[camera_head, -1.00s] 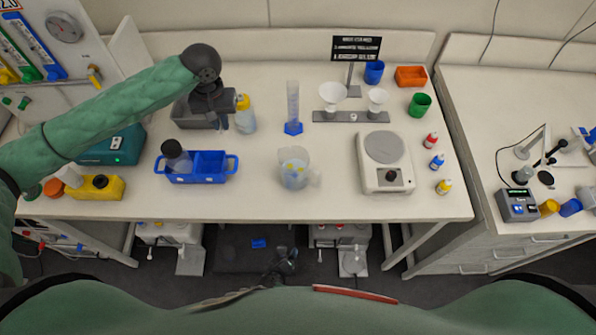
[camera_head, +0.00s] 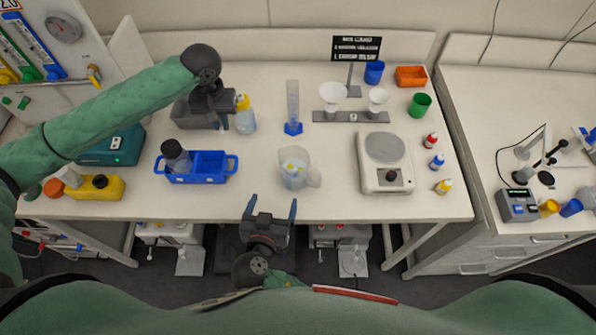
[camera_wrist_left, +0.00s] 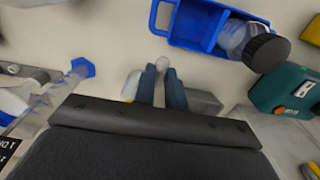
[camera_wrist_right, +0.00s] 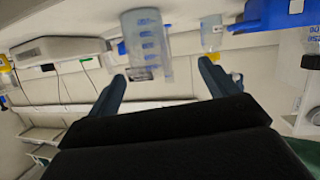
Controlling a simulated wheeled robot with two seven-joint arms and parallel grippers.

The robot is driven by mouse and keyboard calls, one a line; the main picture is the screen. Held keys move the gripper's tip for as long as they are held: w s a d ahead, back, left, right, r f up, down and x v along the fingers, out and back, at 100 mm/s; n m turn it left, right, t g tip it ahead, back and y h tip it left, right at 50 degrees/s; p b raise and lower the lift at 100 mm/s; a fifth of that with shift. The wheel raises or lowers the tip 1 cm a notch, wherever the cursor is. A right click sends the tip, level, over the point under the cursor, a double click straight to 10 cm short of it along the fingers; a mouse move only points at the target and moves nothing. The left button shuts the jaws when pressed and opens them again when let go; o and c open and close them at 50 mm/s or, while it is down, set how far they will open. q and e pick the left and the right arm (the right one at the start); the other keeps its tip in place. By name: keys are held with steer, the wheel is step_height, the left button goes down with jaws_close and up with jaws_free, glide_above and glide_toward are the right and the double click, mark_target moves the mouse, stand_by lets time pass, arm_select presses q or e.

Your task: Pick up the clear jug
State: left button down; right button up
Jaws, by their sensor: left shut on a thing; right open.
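The clear jug (camera_head: 294,170) stands upright on the bench near its front edge, with its handle to the right. In the right wrist view the jug (camera_wrist_right: 150,48) has blue markings and shows ahead, between the fingertips. My right gripper (camera_head: 271,207) is open and empty in front of the bench edge, below and slightly left of the jug in the head view, not touching it. My left gripper (camera_head: 221,123) is at the back left, by a grey bin. In the left wrist view its fingers (camera_wrist_left: 162,72) are shut on a small pale thing, mostly hidden.
A blue carrier (camera_head: 208,178) with a dark-capped bottle stands left of the jug, and a balance (camera_head: 385,162) stands right. Behind are a measuring cylinder (camera_head: 293,105), a yellow-capped bottle (camera_head: 245,120) and a funnel stand (camera_head: 352,116). The bench around the jug is clear.

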mark_target(291, 177)
steer(key=shift+m, duration=0.5)
steer(key=w+d, duration=0.1)
steer(key=w, duration=0.1)
steer(key=w+d, duration=0.1)
steer(key=w, duration=0.2)
steer(key=w+d+f, duration=0.1)
steer(key=w+d, duration=0.1)
steer(key=shift+w, duration=0.4)
steer(key=shift+f+x, duration=0.15)
steer(key=shift+x, duration=1.15)
steer(key=shift+f+x, duration=0.15)
steer(key=shift+x, duration=1.2)
steer(key=shift+s+d, duration=0.15)
steer(key=c, duration=1)
step_height(291, 177, up, 10)
steer(key=shift+r, duration=0.1)
